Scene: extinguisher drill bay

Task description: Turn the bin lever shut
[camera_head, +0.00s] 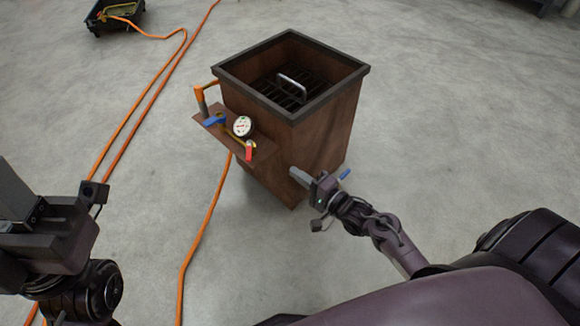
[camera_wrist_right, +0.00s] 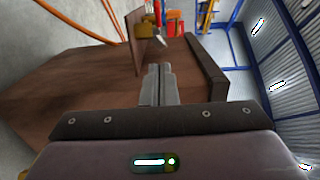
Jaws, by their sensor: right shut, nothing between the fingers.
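The brown bin (camera_head: 262,165) stands on the floor with a dark rim and an open top. A brown side shelf on it carries a blue lever (camera_head: 214,119), a white round gauge (camera_head: 242,126) and a red lever (camera_head: 250,151). I cannot tell which lever the task means. My right gripper (camera_head: 297,177) is shut and empty, in front of the bin's near side, to the right of and below the red lever. Its closed fingers (camera_wrist_right: 157,82) show in the right wrist view, pointing toward the shelf. My left gripper is at the left edge; its fingertips are not clear.
A wire grate with a metal handle (camera_head: 292,84) lies inside the bin. An orange hose (camera_head: 193,250) runs along the floor left of the bin. A black tray (camera_head: 114,16) sits at the far left. The floor on the right is clear.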

